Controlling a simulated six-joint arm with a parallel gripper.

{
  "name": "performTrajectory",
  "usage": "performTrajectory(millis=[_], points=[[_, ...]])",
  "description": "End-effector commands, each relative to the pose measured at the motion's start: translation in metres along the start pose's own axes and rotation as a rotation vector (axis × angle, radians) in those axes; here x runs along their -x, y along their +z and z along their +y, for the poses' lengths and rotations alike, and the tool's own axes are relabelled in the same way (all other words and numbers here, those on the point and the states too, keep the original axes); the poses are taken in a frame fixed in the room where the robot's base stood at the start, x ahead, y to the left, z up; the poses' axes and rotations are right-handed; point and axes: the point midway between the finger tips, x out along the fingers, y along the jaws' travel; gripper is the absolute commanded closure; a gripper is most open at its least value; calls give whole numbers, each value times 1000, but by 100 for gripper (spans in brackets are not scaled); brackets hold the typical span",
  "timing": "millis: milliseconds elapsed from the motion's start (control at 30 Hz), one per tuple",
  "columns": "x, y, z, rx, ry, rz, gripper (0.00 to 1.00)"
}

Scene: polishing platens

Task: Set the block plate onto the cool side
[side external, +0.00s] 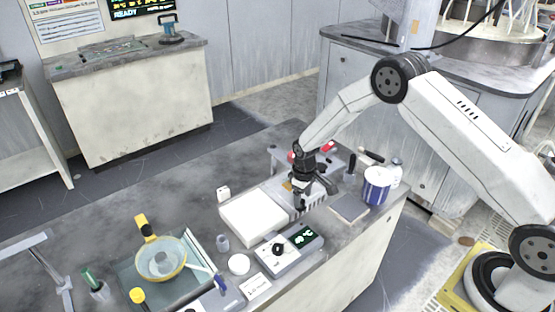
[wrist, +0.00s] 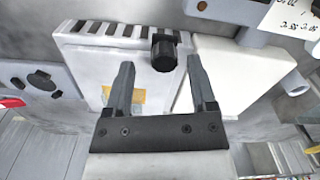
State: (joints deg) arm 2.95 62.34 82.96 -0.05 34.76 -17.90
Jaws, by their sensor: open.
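A two-part station lies under my gripper. Its slotted side (wrist: 87,61), with a row of dark slots and a yellow patch, is on the left in the wrist view; I take it for the cool side. A plain pale slab (wrist: 240,72) lies beside it and also shows in the side view (side external: 253,216). A short black cylinder (wrist: 164,54) shows between my fingertips near the seam; I cannot tell whether it belongs to the block plate. No separate block plate can be made out with certainty. My gripper (wrist: 160,65) is open and points down over the station (side external: 301,204).
A control box with a lit display (side external: 290,250) stands at the station's front. A yellow-rimmed bowl (side external: 162,260) is at left.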

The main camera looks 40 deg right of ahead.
Motion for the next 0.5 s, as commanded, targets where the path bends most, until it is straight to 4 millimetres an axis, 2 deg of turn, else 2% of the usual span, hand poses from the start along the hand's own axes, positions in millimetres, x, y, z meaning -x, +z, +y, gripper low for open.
performTrajectory(millis=[300,500], points=[[38,0,1,0,1,2,28],[57,0,1,0,1,1,28]])
